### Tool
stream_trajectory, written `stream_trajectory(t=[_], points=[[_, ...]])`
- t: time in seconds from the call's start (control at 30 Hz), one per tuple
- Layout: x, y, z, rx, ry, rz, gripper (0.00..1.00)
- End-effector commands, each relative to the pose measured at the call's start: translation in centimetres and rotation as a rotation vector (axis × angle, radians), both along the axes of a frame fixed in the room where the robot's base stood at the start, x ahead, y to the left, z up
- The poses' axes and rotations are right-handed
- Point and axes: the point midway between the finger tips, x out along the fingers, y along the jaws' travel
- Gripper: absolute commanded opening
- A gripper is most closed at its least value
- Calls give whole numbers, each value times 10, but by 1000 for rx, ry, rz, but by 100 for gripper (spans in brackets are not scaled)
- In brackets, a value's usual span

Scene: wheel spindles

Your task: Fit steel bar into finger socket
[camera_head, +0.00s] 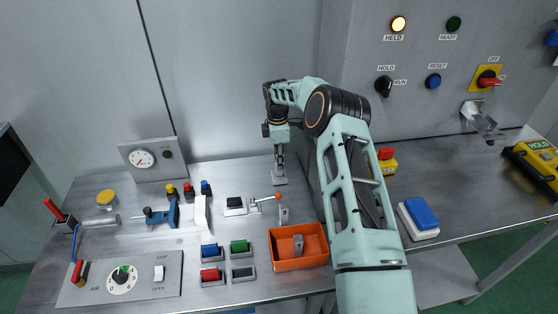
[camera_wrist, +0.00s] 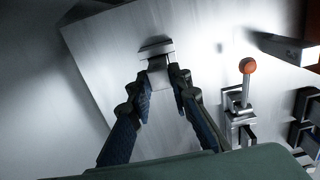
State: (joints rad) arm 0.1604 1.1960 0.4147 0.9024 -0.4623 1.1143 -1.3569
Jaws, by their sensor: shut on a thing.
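My gripper (camera_head: 279,158) points down over the back middle of the bench. It also shows in the wrist view (camera_wrist: 164,85), with both fingers closed on a short steel bar (camera_wrist: 158,76). A grey metal block with a flat plate, likely the finger socket (camera_head: 280,180), lies directly below the fingertips in the head view. A flat grey plate (camera_wrist: 156,48) shows just past the bar in the wrist view. I cannot tell whether the bar is inside the socket or only above it, because the fingers hide the bar's sides.
A lever with an orange knob (camera_wrist: 247,66) stands right of my gripper in the wrist view. An orange tray (camera_head: 275,262) holding a grey metal piece is nearer the front. Small coloured bins (camera_head: 211,275) and a blue clamp fixture (camera_head: 172,213) are at left. The HELD lamp (camera_head: 398,24) glows.

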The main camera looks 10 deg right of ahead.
Motion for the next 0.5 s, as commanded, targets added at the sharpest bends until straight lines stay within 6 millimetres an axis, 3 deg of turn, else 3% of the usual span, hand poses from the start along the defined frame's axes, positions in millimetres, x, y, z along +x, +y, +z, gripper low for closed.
stream_trajectory(t=[0.03, 0.07, 0.23, 0.5], points=[[0, 0, -2, 0, -1, 0, 0], [0, 0, -2, 0, -1, 0, 19], [0, 0, -1, 0, -1, 0, 38], [0, 0, -1, 0, 0, 0, 39]])
